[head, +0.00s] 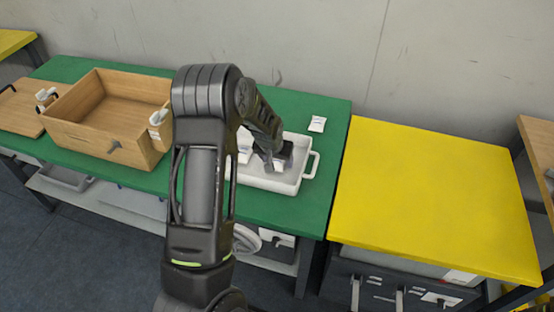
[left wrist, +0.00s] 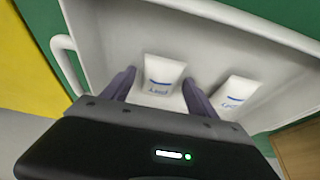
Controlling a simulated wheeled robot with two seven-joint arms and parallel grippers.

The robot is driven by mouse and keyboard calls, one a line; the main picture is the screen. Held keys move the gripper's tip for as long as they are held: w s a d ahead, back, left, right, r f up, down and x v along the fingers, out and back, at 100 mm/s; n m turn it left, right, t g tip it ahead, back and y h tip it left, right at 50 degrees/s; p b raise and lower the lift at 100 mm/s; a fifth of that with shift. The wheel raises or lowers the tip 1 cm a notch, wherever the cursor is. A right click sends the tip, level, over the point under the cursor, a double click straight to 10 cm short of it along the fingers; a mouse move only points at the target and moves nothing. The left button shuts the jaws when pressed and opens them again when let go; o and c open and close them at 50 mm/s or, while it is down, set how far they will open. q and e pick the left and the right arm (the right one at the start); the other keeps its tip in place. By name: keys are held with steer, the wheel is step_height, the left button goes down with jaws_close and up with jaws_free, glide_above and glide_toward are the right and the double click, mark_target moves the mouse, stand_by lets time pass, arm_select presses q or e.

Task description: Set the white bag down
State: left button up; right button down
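A white bag (left wrist: 163,73) with a blue mark lies in the white tray, between the spread fingers of my left gripper (left wrist: 159,78) in the left wrist view. A gap shows beside the bag, so the fingers do not appear to grip it. A second white bag (left wrist: 236,92) lies in the tray to its right. In the head view my left gripper (head: 279,163) is low over the white tray (head: 285,184), and my arm hides part of the tray. Another white bag (head: 317,124) lies on the green table behind the tray. My right gripper is not in view.
The green table (head: 318,205) bears a wooden box (head: 95,130) at the left, with white-and-grey devices at its sides. A bare yellow table (head: 430,195) stands at the right. The wall is behind. The tray's raised rim and handle are close to the gripper.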

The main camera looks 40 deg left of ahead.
arm_select(q)
steer(key=shift+r, duration=0.2)
steer(key=v, duration=1.2)
steer(key=shift+f, duration=0.1)
stand_by(0.6)
